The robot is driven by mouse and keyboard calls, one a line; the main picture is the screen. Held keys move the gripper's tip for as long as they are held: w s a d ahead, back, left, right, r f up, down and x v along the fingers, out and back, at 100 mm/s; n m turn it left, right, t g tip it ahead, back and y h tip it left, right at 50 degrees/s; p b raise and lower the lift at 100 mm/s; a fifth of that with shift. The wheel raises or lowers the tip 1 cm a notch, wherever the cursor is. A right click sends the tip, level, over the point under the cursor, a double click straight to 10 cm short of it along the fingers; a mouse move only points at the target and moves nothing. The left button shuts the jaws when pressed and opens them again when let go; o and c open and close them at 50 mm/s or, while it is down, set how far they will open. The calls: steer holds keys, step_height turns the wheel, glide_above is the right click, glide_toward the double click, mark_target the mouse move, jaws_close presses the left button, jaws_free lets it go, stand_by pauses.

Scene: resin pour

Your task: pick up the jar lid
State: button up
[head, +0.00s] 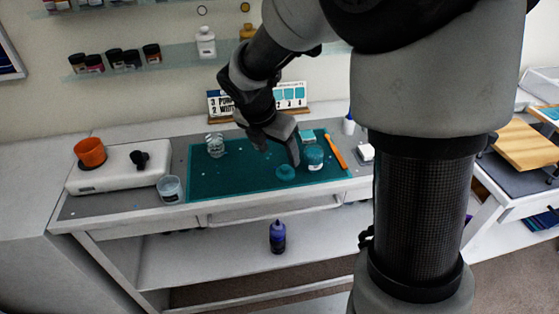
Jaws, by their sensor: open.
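My gripper (281,154) is open and points down above the mat, just behind and above the round piece in the picture. Nothing shows between its fingers. I cannot tell its exact height above the mat.
A clear glass (215,145) stands on the mat's left, and a clear cup (169,189) stands left of the mat. An orange stick (336,151) lies on the right. A white device (118,170) carries an orange pot (90,151). A sign (292,96) stands behind.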

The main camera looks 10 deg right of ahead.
mark_target(285, 168)
steer(key=b+x, duration=0.2)
steer(key=x, duration=0.6)
steer(key=shift+w+f, duration=0.3)
steer(key=shift+f, duration=0.05)
steer(key=shift+c, duration=0.5)
steer(key=c, duration=1.3)
